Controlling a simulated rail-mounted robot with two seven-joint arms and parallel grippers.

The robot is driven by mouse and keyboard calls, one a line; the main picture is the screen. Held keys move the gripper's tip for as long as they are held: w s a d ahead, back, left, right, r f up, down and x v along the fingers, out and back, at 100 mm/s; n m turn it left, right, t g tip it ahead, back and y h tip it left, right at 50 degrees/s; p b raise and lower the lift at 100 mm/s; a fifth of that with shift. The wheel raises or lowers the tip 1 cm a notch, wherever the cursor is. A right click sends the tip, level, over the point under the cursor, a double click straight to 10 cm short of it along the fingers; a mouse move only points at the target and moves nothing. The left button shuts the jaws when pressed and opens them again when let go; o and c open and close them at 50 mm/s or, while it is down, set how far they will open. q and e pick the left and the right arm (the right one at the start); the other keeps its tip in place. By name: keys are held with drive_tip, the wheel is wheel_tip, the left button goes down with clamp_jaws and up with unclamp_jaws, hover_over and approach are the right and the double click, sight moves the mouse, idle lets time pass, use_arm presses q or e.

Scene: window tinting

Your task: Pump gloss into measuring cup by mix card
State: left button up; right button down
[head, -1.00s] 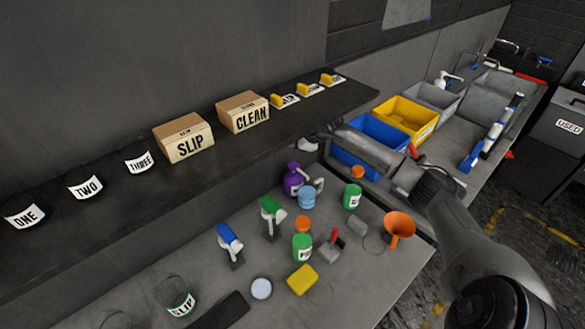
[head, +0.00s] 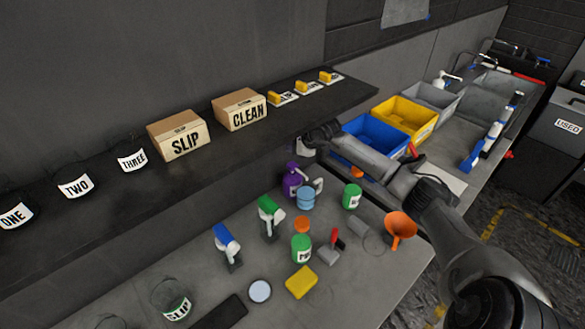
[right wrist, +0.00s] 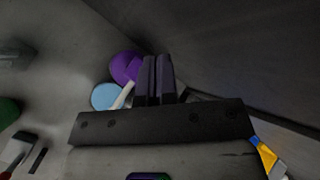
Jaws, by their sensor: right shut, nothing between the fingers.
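A purple pump bottle (head: 293,181) stands at the back of the grey bench, by the shelf edge. A light-blue round container (head: 306,198) is just in front of it; I cannot tell whether it is the measuring cup. Both show in the right wrist view, the purple bottle (right wrist: 125,66) left of my fingers and the blue container (right wrist: 106,97) nearer. My right gripper (right wrist: 155,78) is shut and empty, above and behind the bottle near the shelf edge. In the head view its fingers are hard to make out. My left gripper is out of view. I cannot identify a mix card.
Spray bottles (head: 270,215), a green jar (head: 302,248), a yellow sponge (head: 301,282) and an orange funnel (head: 400,228) crowd the bench. A raised dark shelf (head: 110,225) bears labelled boxes and buckets.

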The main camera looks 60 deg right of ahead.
sight(292, 166)
wheel_tip(292, 166, down, 4)
drive_tip(key=shift+f+b, duration=0.1)
drive_tip(key=shift+b, duration=1)
idle(0.4)
idle(0.6)
drive_tip(key=shift+f, duration=0.2)
drive_tip(key=shift+f+b, duration=0.25)
drive_tip(key=shift+b, duration=0.15)
